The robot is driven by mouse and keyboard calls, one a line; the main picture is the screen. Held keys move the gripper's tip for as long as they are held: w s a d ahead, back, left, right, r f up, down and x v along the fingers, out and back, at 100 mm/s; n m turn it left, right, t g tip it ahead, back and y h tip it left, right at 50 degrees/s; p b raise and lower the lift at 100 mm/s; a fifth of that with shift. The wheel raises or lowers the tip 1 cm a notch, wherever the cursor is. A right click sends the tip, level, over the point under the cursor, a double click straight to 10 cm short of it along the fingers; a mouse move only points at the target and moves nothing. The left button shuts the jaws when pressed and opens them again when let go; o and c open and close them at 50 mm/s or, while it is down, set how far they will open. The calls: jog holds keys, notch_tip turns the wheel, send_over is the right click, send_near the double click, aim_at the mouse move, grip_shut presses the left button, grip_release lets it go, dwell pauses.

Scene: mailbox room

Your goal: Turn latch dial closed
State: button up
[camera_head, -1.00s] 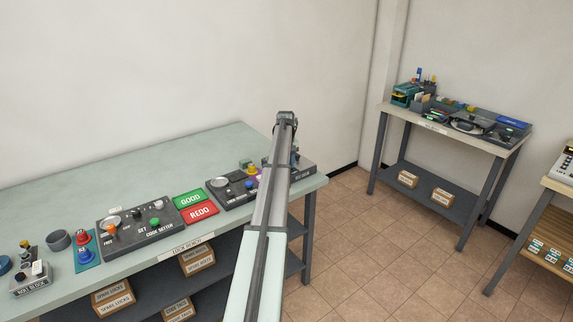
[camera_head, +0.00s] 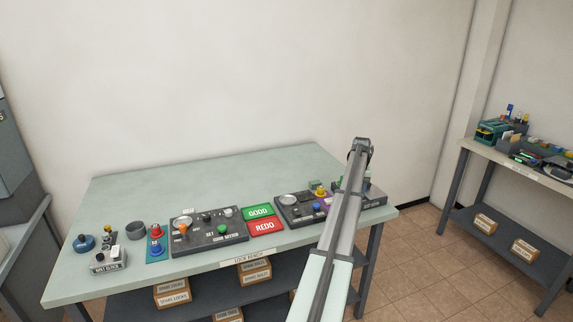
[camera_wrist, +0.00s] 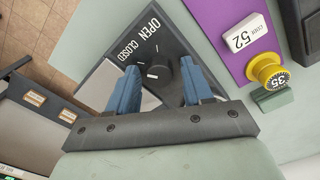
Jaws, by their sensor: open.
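The latch dial (camera_wrist: 159,75) is a dark round knob on a dark panel (camera_wrist: 172,43) marked OPEN and CLOSED, in the wrist view. White marks lie beside it; I cannot tell exactly which label it points to. My gripper (camera_wrist: 160,66) is open, its two blue fingers appearing on either side of the dial. I cannot tell how deep they reach or whether they touch it. In the head view, the dark unit (camera_head: 376,196) at the bench's right end is partly covered by my arm, and my gripper is hidden.
Close to the panel in the wrist view are a purple plate (camera_wrist: 226,15), a white "52" tag (camera_wrist: 243,35) and a yellow "35" knob (camera_wrist: 268,72). The lock bench (camera_head: 220,173) also holds a code setter (camera_head: 208,240) and GOOD (camera_head: 257,212) and REDO (camera_head: 264,227) plates. Its back is clear.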

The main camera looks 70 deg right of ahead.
jog(key=m, duration=0.9)
notch_tip(320, 180, up, 14)
jog(key=w+a+f+n, duration=0.1)
jog(key=w+a+f, duration=0.1)
jog(key=w, duration=1.3)
jog(key=w+a+f+n+t+h, duration=0.1)
jog(key=w+a+f+n, duration=0.1)
jog(key=w, duration=1.3)
jog(key=shift+w+a+f+t, duration=0.25)
jog(key=shift+a+f+t, duration=0.05)
jog(key=shift+a, duration=0.55)
